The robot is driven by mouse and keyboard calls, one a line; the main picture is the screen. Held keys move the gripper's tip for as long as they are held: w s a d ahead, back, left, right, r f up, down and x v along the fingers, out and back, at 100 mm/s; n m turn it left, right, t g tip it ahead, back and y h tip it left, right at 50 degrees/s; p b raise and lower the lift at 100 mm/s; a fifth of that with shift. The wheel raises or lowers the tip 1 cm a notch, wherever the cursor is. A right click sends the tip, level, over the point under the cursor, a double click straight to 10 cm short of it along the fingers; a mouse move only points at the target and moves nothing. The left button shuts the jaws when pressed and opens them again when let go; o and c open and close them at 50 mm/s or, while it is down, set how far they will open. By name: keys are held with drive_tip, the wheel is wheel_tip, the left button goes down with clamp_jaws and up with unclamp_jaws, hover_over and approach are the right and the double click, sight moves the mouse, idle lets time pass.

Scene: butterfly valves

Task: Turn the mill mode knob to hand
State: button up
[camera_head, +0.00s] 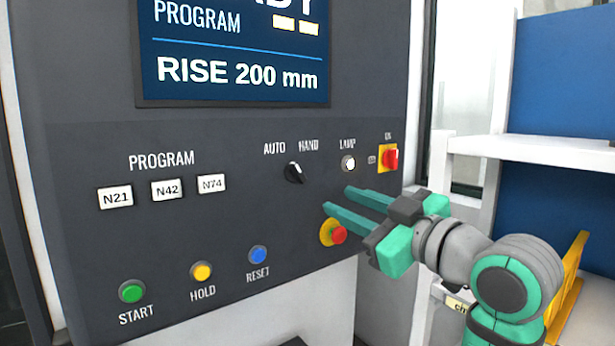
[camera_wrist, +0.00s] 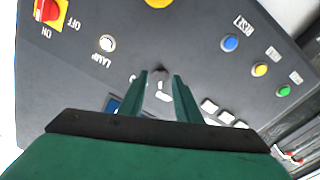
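The mode knob (camera_head: 293,173) is a small black knob on the dark panel, under the labels AUTO and HAND. A small light mark shows on its upper part; I cannot tell surely which label it points at. My gripper (camera_head: 337,198) is open, its two teal fingers spread, to the right of and slightly below the knob in the head view. The fingers appear empty and apart from the knob. In the wrist view, the knob (camera_wrist: 161,77) appears between the fingertips of my gripper (camera_wrist: 160,75), with part of its surroundings hidden by the fingers.
A red emergency button (camera_head: 338,235) sits just below my fingers. The lamp button (camera_head: 348,163) and red ON switch (camera_head: 390,157) are right of the knob. Green (camera_head: 132,291), yellow (camera_head: 202,271) and blue (camera_head: 258,255) buttons line the lower panel. White shelves (camera_head: 530,150) stand at right.

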sight(301, 174)
wheel_tip(301, 174, up, 4)
drive_tip(key=s+n, duration=0.1)
drive_tip(key=s, duration=0.1)
drive_tip(key=x, duration=1.1)
drive_tip(key=shift+s+a+f, duration=0.3)
drive_tip(key=shift+a+f, duration=0.05)
drive_tip(key=shift+f, duration=0.05)
clamp_jaws()
